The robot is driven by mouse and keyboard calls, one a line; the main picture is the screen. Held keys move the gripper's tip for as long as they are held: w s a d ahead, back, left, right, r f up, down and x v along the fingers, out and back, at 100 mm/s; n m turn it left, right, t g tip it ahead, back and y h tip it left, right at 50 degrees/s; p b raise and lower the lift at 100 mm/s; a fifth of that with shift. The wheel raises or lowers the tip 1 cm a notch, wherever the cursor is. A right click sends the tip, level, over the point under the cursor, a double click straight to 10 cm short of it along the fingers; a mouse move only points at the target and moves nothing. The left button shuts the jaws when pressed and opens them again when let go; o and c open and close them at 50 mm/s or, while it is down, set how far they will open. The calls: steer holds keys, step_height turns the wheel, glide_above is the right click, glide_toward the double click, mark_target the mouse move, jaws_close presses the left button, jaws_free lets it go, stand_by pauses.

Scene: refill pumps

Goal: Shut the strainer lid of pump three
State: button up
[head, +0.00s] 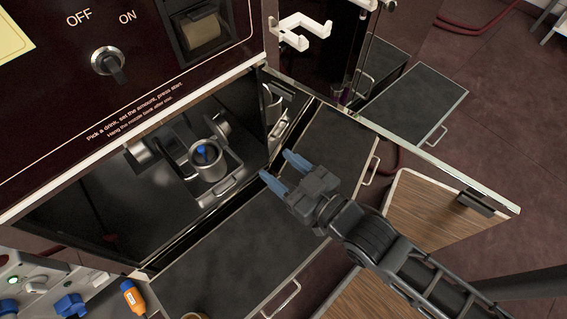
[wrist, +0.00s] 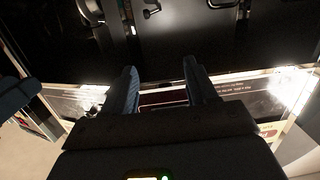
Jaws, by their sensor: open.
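A grey metal cup-shaped strainer housing (head: 209,170) stands in the open bay below the switch panel. Its top is open and a blue part (head: 204,152) shows inside it. A silver handle-like part (head: 222,190) sits low at its front right; I cannot tell if this is the lid. No pump number is readable. My gripper (head: 276,164) is open and empty, to the right of the housing and apart from it in the picture. In the wrist view the blue fingers (wrist: 160,66) are spread with nothing between them.
The panel with the OFF/ON switch (head: 109,63) overhangs the bay. A dark flap with a handle (head: 235,262) lies in front of the bay. A white hook bracket (head: 303,29) juts out above right. An orange-capped part (head: 133,297) and blue knobs are at lower left.

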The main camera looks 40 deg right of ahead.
steer(key=shift+s+r, duration=0.2)
steer(key=shift+s, duration=0.15)
steer(key=shift+o, duration=1.4)
steer(key=t+b, duration=0.1)
steer(key=b, duration=1)
glide_toward(221, 124)
steer(key=w+r, duration=0.2)
steer(key=w, duration=0.4)
steer(key=shift+h, duration=0.3)
steer(key=shift+w+d+r+b, duration=0.1)
steer(key=shift+w+b, duration=0.2)
steer(key=shift+w, duration=1)
steer(key=shift+w+d+b, duration=0.15)
steer(key=shift+w+b, duration=0.15)
steer(key=shift+w, duration=0.95)
steer(key=shift+w+d+b, duration=0.1)
steer(key=shift+w+b, duration=0.2)
steer(key=shift+w, duration=1)
jaws_close()
